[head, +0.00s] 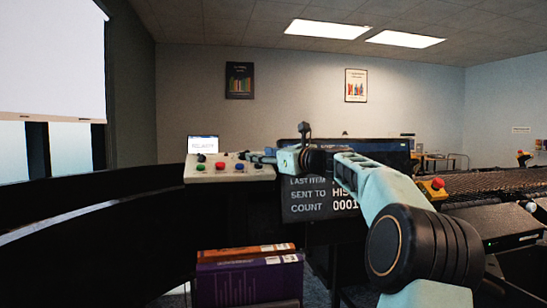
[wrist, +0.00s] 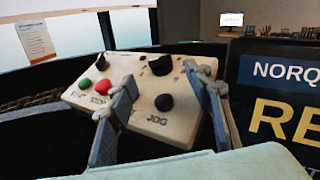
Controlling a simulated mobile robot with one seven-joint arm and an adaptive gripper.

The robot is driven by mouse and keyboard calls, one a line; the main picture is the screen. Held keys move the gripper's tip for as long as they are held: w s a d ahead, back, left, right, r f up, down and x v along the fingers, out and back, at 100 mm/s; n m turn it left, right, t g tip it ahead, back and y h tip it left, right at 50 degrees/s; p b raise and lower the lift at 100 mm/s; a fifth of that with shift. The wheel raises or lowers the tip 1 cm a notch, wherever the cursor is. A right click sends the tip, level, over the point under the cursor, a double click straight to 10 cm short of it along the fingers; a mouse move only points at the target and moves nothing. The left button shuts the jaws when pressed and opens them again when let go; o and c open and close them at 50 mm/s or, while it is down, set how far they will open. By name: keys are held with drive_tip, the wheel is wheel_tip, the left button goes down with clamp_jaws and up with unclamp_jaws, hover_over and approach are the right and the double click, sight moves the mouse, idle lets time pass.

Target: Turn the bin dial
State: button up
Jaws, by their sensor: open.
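The pale control panel (head: 245,175) stands ahead in the head view, with coloured buttons on its top. It fills the middle of the wrist view (wrist: 95,98). A large black dial (wrist: 161,65) sits near the panel's back edge; its markings are too small to read. A smaller black knob (wrist: 164,102) sits nearer, above the word JOG. My gripper (wrist: 160,77) is open, its two fingers apart on either side of the dial and knob as seen from the wrist. I cannot tell whether a finger touches either. In the head view my gripper (head: 258,158) is over the panel's right part.
A green button (wrist: 85,83) and a red button (wrist: 103,86) are on the panel's left. A dark display screen (head: 300,209) stands right of the panel. Purple and orange boxes (head: 248,283) lie below it.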

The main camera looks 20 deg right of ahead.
drive_tip(key=v, duration=0.5)
drive_tip(key=shift+s, duration=0.1)
idle(0.4)
